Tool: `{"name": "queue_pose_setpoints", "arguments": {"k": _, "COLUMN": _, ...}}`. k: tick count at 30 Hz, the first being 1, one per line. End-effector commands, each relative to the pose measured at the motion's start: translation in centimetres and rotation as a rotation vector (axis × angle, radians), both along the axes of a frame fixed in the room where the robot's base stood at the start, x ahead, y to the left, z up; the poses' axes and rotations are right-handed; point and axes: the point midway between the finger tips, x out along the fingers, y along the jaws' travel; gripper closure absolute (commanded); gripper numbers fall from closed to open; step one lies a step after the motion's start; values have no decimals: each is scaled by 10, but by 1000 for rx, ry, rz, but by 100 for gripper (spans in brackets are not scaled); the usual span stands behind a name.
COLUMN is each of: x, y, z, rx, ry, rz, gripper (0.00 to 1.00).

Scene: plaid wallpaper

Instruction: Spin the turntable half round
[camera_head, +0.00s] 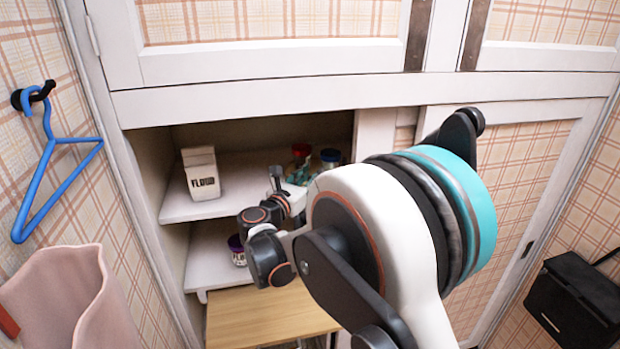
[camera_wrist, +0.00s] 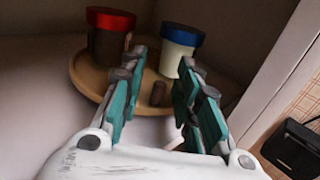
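The turntable, a round tan wooden tray (camera_wrist: 87,78), sits on a shelf in the wrist view. A dark jar with a red lid (camera_wrist: 110,19) and a pale jar with a blue lid (camera_wrist: 182,36) stand on it. A short brown peg (camera_wrist: 158,94) rises near its front edge. My gripper (camera_wrist: 162,66) is open, its teal fingers on either side of the peg with gaps showing. The red lid (camera_head: 301,149) and blue lid (camera_head: 331,155) also show in the head view, where my arm hides most of the turntable.
A white flour box (camera_head: 201,174) stands left on the upper shelf (camera_head: 200,208). A purple-lidded jar (camera_head: 237,250) is on the lower shelf. A wooden surface (camera_head: 260,317) is below. The cupboard's right wall (camera_wrist: 285,70) stands close to my right finger.

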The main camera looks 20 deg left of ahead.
Motion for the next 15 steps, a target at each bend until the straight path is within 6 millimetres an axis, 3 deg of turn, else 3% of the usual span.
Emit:
{"name": "queue_pose_setpoints", "arguments": {"k": 2, "x": 0, "y": 0, "z": 0, "rx": 0, "ry": 0, "rz": 0, "gripper": 70}}
{"name": "queue_pose_setpoints", "arguments": {"k": 6, "x": 0, "y": 0, "z": 0, "rx": 0, "ry": 0, "rz": 0, "gripper": 100}}
{"name": "queue_pose_setpoints", "arguments": {"k": 15, "x": -1, "y": 0, "z": 0, "rx": 0, "ry": 0, "rz": 3, "gripper": 100}}
